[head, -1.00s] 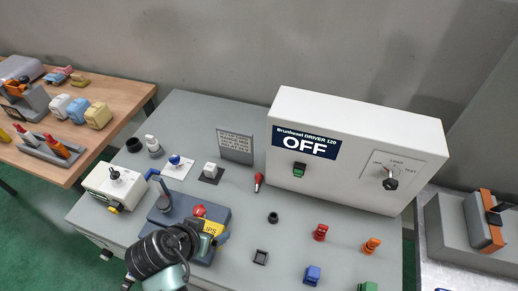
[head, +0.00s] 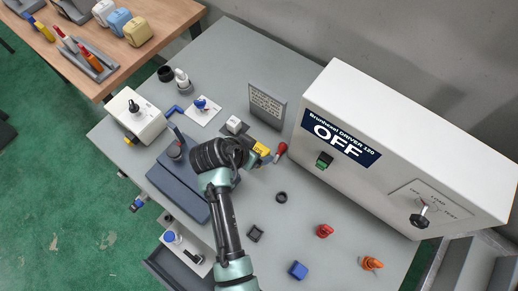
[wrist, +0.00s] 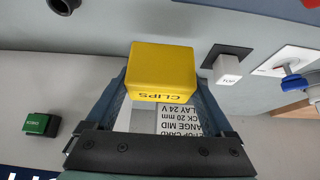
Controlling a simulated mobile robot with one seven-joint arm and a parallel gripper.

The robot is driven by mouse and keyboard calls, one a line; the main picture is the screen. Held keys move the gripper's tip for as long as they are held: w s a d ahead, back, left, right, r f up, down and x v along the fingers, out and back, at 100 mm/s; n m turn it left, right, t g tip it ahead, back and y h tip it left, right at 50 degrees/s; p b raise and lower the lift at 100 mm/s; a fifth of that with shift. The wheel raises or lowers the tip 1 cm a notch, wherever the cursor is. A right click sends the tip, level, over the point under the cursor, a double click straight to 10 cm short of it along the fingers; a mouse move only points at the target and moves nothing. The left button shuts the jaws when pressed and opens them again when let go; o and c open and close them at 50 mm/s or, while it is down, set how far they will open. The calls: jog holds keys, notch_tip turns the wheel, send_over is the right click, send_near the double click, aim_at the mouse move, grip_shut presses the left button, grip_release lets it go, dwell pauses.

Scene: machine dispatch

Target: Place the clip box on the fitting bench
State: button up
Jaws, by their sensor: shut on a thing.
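The clip box, a small yellow box marked CLIPS, is between the fingers of my gripper in the wrist view (wrist: 160,72). In the head view only part of the clip box (head: 261,149) shows beyond my wrist. My gripper (head: 252,154) is shut on it, over the grey bench (head: 225,63) in front of the white driver machine. Its blue fingers also show in the wrist view (wrist: 160,98). The box appears held above the bench. I cannot tell which surface is the fitting bench; a wooden table (head: 165,18) stands at the upper left.
The white machine (head: 400,130), reading OFF, stands right of my gripper. A sign plate (head: 267,105), white push button (head: 235,125) and red-tipped piece (head: 281,153) are close by. A blue-grey block (head: 178,185) lies left. Coloured boxes (head: 137,31) stand on the wooden table.

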jog(key=shift+w+f, duration=0.1)
jog(key=shift+f, duration=2.3)
jog(key=o, duration=1.1)
jog(key=shift+f, duration=0.1)
jog(key=shift+r, duration=0.2)
jog(key=v, duration=1.2)
jog(key=shift+f, duration=0.1)
